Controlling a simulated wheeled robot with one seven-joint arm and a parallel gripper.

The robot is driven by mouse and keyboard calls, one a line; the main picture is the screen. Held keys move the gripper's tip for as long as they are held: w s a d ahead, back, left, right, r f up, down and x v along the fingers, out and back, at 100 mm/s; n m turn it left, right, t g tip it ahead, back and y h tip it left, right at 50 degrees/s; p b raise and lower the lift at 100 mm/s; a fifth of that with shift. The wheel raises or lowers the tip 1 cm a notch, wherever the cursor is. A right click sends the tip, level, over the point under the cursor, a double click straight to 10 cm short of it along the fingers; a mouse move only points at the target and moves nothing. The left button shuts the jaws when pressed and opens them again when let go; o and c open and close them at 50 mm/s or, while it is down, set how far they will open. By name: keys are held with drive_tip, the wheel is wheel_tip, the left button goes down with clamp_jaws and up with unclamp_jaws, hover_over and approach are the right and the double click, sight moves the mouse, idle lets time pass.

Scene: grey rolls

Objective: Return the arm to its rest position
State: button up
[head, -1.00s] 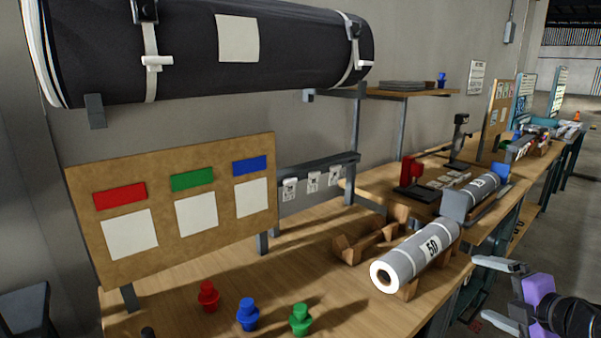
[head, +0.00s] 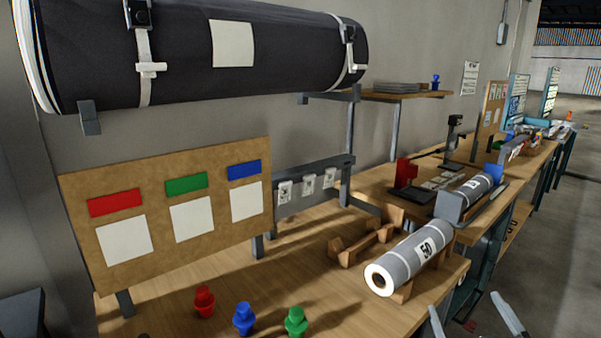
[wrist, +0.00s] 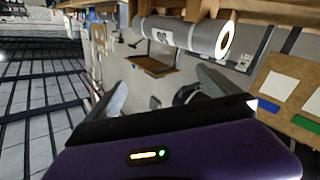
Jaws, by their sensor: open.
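My gripper (head: 472,318) shows at the bottom right of the head view, with only its two grey fingers in the picture. The fingers are apart with nothing between them. They are in front of the workbench's right edge, clear of everything on it. In the wrist view my gripper (wrist: 160,98) also has its fingers spread wide and empty. The rest of my arm is out of the head view.
A grey roll marked 50 (head: 412,258) lies on a wooden cradle near the bench (head: 290,265) edge. Red (head: 204,302), blue (head: 244,319) and green (head: 296,321) pegs stand at the front. A large black roll (head: 190,55) hangs above. Floor at right is clear.

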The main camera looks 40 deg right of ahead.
drive_tip(key=s+a+f+t+y+p, duration=0.1)
drive_tip(key=s+a+t+y, duration=0.1)
drive_tip(key=a, duration=0.7)
drive_tip(key=s+a+f+t+y, duration=0.1)
drive_tip(key=s+a+y, duration=0.1)
drive_tip(key=a, duration=0.8)
drive_tip(key=s+a+f+n+g+y+p, duration=0.1)
drive_tip(key=s+a+f+n+y, duration=0.2)
drive_tip(key=s+a+y, duration=0.5)
drive_tip(key=s+a+n, duration=0.1)
drive_tip(key=s+a, duration=0.2)
drive_tip(key=a, duration=0.2)
drive_tip(key=shift+f+g+p, duration=0.2)
drive_tip(key=shift+g+p, duration=0.1)
